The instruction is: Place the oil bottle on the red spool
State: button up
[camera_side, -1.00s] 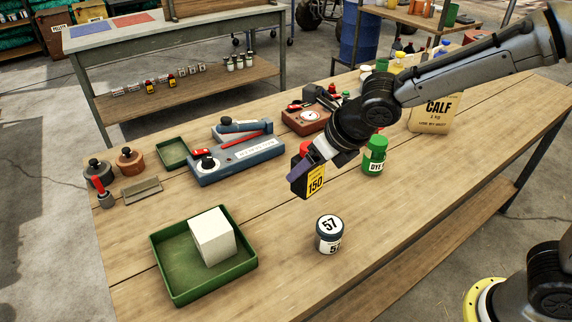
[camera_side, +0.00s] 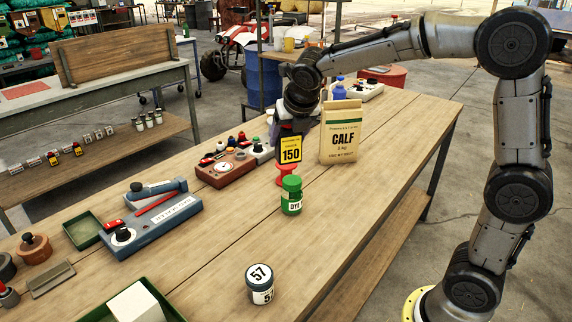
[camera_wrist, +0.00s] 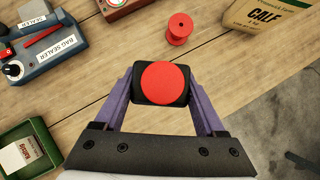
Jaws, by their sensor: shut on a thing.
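The oil bottle (camera_side: 291,152) is dark with a yellow "150" label; it hangs upright in my gripper (camera_side: 291,130). In the wrist view, the bottle (camera_wrist: 142,95) shows from above with a round red cap, and the purple fingers of my gripper (camera_wrist: 161,82) are shut on its sides. The red spool (camera_side: 286,174) stands on the table, partly hidden behind the bottle's lower end in the side view. In the wrist view, the spool (camera_wrist: 180,29) lies ahead and slightly right of the bottle, apart from it. The height gap is hard to judge.
A green dye bottle (camera_side: 291,196) stands close in front of the spool. A paper CALF bag (camera_side: 341,133) stands to the right. A brown device (camera_side: 225,167) and a blue bag sealer (camera_side: 152,222) stand left. A "57" jar (camera_side: 260,284) stands nearer, with bare wood around it.

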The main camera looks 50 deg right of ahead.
jog(key=s+d+r+m+h, duration=0.1)
jog(key=d+m, duration=0.1)
jog(key=d, duration=0.7)
jog(key=shift+g, duration=0.5)
jog(key=shift+w+d+f, duration=0.8)
jog(key=shift+w+f, duration=1.35)
jog(key=shift+w+d+f, duration=0.85)
jog(key=shift+w+f, duration=1.3)
jog(key=shift+w+d+f, duration=0.8)
jog(key=shift+w+f, duration=1.35)
jog(key=shift+f, duration=0.15)
